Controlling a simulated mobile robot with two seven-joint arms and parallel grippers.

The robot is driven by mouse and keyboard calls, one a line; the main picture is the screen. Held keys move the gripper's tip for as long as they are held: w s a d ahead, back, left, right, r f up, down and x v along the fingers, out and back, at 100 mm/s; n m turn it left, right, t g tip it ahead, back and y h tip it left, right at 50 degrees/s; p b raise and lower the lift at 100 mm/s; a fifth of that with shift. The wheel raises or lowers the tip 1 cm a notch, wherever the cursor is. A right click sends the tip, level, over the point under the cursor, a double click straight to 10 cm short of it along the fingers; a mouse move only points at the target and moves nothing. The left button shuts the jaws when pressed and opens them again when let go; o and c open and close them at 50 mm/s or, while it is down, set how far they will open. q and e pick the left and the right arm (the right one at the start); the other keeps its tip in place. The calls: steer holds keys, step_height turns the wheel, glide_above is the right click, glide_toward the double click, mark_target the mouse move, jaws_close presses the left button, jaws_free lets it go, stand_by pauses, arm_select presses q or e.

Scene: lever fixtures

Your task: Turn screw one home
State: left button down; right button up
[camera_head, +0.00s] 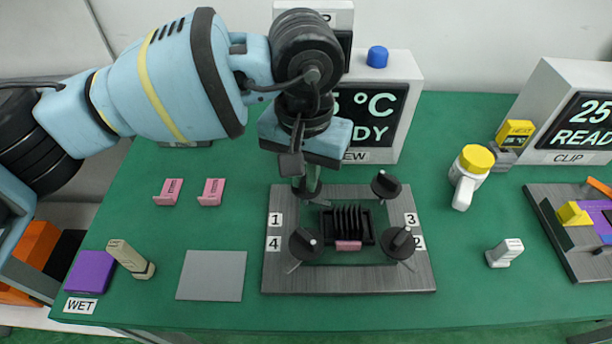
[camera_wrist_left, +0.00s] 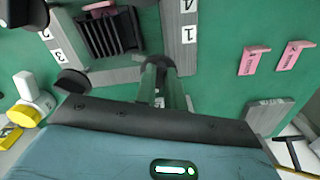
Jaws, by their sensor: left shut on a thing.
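Screw one is the black knob at the back left corner of the grey metal plate (camera_head: 350,283), beside the label 1 (camera_head: 276,219). My left gripper (camera_head: 306,186) points down over it and is shut on the knob, mostly hiding it. In the left wrist view the fingers (camera_wrist_left: 160,88) reach down to the dark knob (camera_wrist_left: 158,62), next to the label 1 (camera_wrist_left: 189,35). The other knobs are by 3 (camera_head: 386,185), 4 (camera_head: 306,243) and 2 (camera_head: 400,242). A black finned block (camera_head: 347,222) sits in the middle. My right gripper is not in view.
A display box (camera_head: 410,75) stands behind the plate. Two pink clips (camera_head: 168,190), (camera_head: 211,191) and a grey pad (camera_head: 212,276) lie left. A yellow-capped bottle (camera_head: 470,175) and a white-topped piece (camera_head: 505,252) stand right, with green table between.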

mark_target(303, 180)
arm_select(q)
steer(key=m+b, duration=0.1)
steer(key=m, duration=0.1)
steer(key=shift+w+m, duration=0.1)
steer(key=shift+m, duration=0.2)
steer(key=shift+a+m+b, duration=0.1)
steer(key=shift+m+b, duration=0.5)
steer(key=shift+m, duration=0.2)
steer(key=shift+r, duration=0.1)
steer(key=shift+m, duration=0.4)
steer(key=c, duration=1.5)
jaws_free()
steer(key=shift+r, duration=3.9)
